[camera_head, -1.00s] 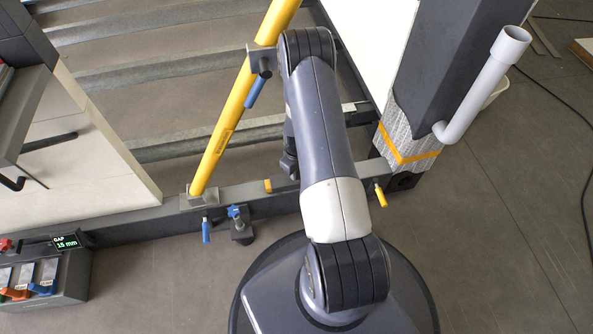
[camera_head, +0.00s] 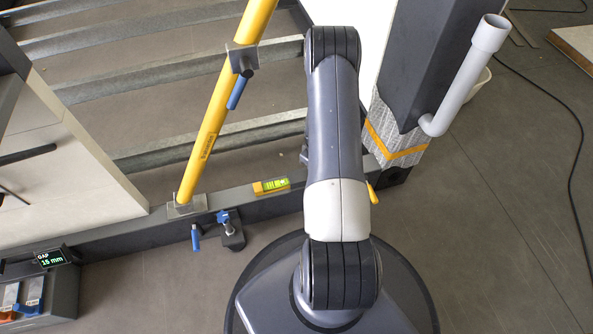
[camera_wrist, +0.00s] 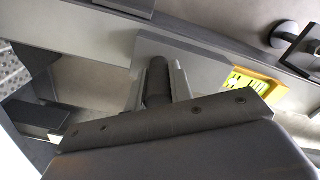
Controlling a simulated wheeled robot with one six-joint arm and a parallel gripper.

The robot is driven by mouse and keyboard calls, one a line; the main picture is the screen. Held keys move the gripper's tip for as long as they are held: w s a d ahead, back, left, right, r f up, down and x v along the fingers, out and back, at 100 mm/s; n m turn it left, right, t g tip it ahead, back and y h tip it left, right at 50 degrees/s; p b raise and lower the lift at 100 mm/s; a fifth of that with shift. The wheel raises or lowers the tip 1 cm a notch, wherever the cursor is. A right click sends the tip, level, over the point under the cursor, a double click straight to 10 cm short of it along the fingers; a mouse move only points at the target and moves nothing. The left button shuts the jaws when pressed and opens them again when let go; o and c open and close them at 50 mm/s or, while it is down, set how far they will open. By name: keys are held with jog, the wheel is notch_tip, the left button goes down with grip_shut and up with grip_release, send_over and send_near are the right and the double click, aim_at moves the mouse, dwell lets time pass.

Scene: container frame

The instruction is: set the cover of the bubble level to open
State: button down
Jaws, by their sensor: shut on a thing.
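The yellow bubble level (camera_head: 271,187) lies on the dark lower beam, its green vial uncovered in the head view. It also shows in the wrist view (camera_wrist: 258,84), right of my gripper. A flat grey cover plate (camera_wrist: 205,68) lies beside the level's left end there. My gripper (camera_wrist: 158,85) is shut on a dark upright knob (camera_wrist: 157,76) that appears to belong to this cover. My arm hides the gripper and cover in the head view.
A yellow diagonal brace (camera_head: 212,120) with a blue-handled clamp (camera_head: 238,88) stands left of the level. A blue-topped clamp (camera_head: 229,228) is at the beam's front. A grey pipe (camera_head: 465,80) and dark post (camera_head: 420,70) stand to the right.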

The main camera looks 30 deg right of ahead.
jog(key=shift+s+d, duration=0.2)
jog(key=shift+d, duration=0.45)
jog(key=shift+s+d, duration=0.15)
jog(key=shift+d, duration=0.5)
jog(key=c, duration=1.3)
grip_release()
jog(key=shift+o, duration=0.2)
notch_tip(320, 180, up, 11)
jog(key=p, duration=0.3)
jog(key=shift+p, duration=0.3)
jog(key=shift+f, duration=0.2)
